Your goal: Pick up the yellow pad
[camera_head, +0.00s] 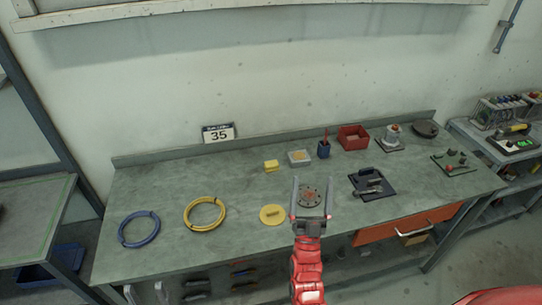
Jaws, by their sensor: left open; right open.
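Two yellow items could be the yellow pad, and I cannot tell which is meant. One is a flat round yellow disc (272,215) with a small raised piece on top, lying near the middle front of the bench. The other is a small yellow block (271,166) farther back. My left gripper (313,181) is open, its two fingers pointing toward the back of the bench. It is to the right of the round disc and apart from it. A grey round flange (310,195) shows between its fingers. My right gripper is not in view.
On the green bench (160,187) lie a blue hose coil (139,229) and a yellow hose coil (204,214) at left.

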